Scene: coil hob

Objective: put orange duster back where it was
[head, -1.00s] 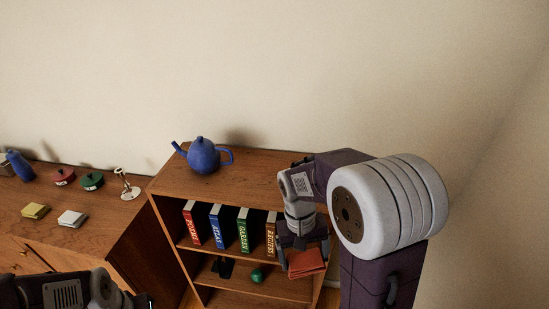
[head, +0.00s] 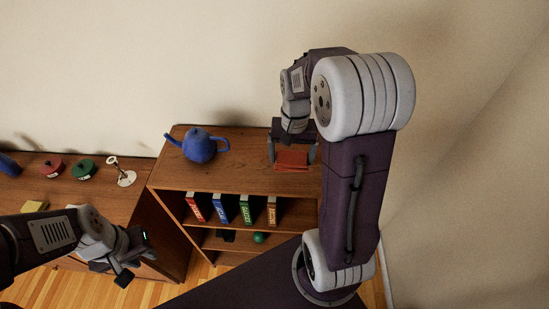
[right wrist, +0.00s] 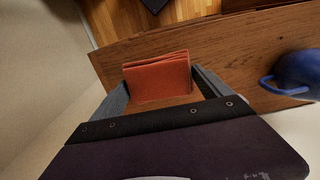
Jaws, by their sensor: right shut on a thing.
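The orange duster (head: 292,160) is a folded cloth over the right end of the bookcase's wooden top (head: 245,176). My right gripper (head: 292,157) is shut on it, with a finger on each side. The duster (right wrist: 158,77) also shows between the fingers in the right wrist view, with the wooden top beneath. I cannot tell if it touches the wood. My left gripper (head: 122,268) is low at the left, in front of the sideboard, away from the duster; its jaw opening is unclear.
A blue teapot (head: 199,147) stands on the left part of the bookcase top, with clear wood between it and the duster. Several upright books (head: 245,210) and a green ball (head: 258,238) are on the shelves below. The sideboard (head: 75,191) at the left holds small items.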

